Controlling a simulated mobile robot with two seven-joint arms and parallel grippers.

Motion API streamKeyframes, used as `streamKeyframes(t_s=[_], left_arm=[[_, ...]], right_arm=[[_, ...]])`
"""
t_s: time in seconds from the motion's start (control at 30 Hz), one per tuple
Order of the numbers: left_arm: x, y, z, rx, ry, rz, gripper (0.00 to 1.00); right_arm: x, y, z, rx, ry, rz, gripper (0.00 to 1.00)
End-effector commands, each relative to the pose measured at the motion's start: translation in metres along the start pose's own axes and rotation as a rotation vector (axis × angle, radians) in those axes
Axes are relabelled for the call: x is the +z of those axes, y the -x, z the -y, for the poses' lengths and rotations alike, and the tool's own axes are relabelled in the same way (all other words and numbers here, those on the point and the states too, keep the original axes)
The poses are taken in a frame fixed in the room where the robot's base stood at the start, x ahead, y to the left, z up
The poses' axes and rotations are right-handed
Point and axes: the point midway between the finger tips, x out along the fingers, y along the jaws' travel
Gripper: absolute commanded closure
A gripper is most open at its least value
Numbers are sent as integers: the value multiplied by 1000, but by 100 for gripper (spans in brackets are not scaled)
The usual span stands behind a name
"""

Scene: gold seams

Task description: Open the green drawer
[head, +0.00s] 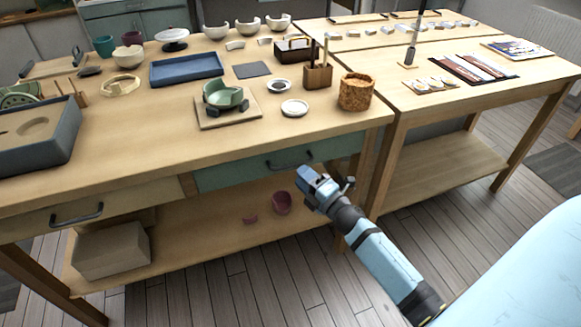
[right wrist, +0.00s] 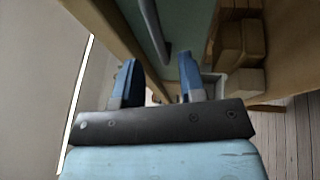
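The green drawer (head: 235,173) is set under the front edge of the wooden workbench and looks closed. Its dark bar handle (head: 290,161) is on the drawer front. My right gripper (head: 306,176) is just in front of the handle, near the drawer's right end. In the right wrist view, the open right gripper (right wrist: 158,65) has its two blue fingers apart with nothing between them. The grey handle (right wrist: 151,28) lies beyond the fingertips, against the green drawer front (right wrist: 183,22). It looks apart from the fingers. My left gripper is not in view.
A wooden drawer (head: 75,209) with its own handle is to the left. The lower shelf (head: 195,245) holds a box (head: 112,251) and a broken pink cup (head: 282,203). The bench top (head: 150,135) carries crockery and tools. The floor in front is clear.

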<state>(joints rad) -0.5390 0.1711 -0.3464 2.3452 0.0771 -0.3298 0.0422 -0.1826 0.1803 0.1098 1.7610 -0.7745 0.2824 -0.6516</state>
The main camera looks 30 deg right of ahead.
Motion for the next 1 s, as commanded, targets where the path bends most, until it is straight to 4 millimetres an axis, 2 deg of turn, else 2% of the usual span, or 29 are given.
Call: streamKeyframes(t_s=[0.1,0.3,0.7,0.87,1.0], left_arm=[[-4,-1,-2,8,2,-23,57],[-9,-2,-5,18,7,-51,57],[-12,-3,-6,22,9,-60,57],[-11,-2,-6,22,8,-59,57],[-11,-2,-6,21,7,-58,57]], right_arm=[[0,-24,0,2,3,-1,63],[0,-48,1,0,0,0,63],[0,-55,0,-1,0,0,63],[0,-55,0,-1,0,0,99],[0,-55,0,-1,0,0,100]])
